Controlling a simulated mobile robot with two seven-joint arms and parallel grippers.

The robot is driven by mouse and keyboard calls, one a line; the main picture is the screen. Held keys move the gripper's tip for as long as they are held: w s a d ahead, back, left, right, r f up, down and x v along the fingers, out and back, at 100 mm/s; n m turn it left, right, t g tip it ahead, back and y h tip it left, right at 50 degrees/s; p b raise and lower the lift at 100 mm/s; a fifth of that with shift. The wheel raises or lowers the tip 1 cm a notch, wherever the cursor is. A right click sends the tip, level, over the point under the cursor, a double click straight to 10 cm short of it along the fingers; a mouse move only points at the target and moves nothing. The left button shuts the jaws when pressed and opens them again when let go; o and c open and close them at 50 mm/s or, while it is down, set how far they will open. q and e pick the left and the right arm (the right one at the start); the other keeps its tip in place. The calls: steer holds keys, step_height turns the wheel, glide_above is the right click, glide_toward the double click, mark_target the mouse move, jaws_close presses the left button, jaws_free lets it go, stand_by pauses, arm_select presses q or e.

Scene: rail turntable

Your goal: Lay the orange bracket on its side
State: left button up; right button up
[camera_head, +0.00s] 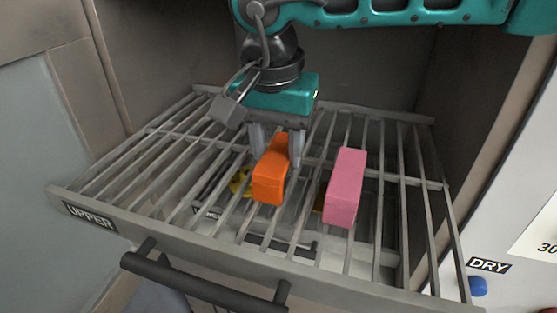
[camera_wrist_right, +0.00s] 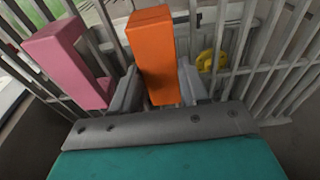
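The orange bracket (camera_head: 271,172) is a block-like piece on the wire rack, left of the pink one in the head view. In the right wrist view it (camera_wrist_right: 153,50) rises between the two fingers. My right gripper (camera_head: 277,150) points down over its far end, one finger on each side. The fingers are very close to its sides; whether they press on it I cannot tell. The fingers also show in the wrist view (camera_wrist_right: 160,88). The bracket's far lower part is hidden by the gripper. My left gripper is in neither view.
A pink bracket (camera_head: 345,187) stands on the rack (camera_head: 130,213) just right of the orange one. The pulled-out rack has gaps between its bars and a dark front handle (camera_head: 200,283). A yellow object (camera_head: 239,182) lies below the bars. Walls enclose the rack's back and sides.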

steer(key=c, duration=0.7)
jaws_close()
steer(key=shift+r, duration=0.1)
